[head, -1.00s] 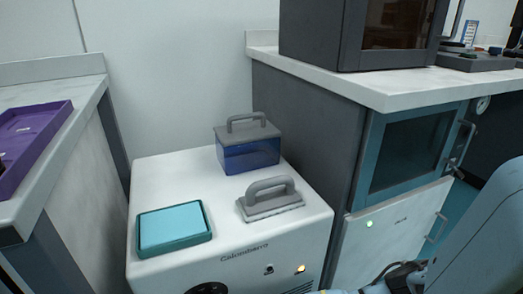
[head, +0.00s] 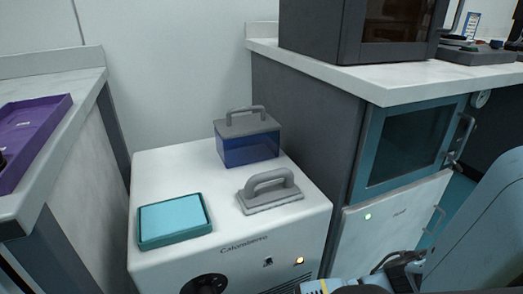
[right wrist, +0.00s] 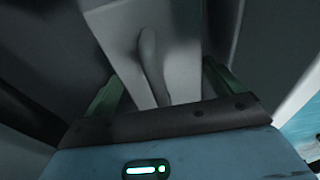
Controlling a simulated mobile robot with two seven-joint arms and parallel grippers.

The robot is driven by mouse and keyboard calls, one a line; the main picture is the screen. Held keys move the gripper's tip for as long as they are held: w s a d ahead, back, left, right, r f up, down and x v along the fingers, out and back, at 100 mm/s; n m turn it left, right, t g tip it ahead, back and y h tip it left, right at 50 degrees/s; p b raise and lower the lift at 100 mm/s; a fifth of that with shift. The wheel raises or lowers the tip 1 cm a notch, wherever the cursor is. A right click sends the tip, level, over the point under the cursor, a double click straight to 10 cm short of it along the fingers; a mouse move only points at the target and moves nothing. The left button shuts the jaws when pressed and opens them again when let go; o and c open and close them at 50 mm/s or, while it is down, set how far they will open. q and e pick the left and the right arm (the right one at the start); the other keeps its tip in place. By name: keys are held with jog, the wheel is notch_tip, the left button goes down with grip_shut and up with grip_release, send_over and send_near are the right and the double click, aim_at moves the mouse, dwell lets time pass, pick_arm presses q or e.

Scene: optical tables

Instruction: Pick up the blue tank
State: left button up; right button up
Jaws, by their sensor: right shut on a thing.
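The blue tank (head: 250,149) is a translucent blue box with a grey lid and handle. It stands upright at the back of a white machine's top, and no gripper touches it in the head view. My right gripper (right wrist: 160,78) shows in the right wrist view, with green fingers set wide on either side of a pale grey object (right wrist: 125,35). It is shut on that object, whose identity I cannot tell. Its jaws do not show in the head view, only part of my right arm at the lower right. My left gripper is not in view.
The white machine (head: 165,167) also bears a teal tray (head: 174,220) and a grey handled block (head: 269,192) in front of the tank. A counter with a purple tray (head: 30,135) stands left. A grey cabinet (head: 310,120) stands close on the right.

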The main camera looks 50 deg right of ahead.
notch_tip(320, 180, up, 9)
jog(key=p, duration=0.4)
jog(key=shift+w+r+p, duration=0.1)
jog(key=shift+p, duration=0.2)
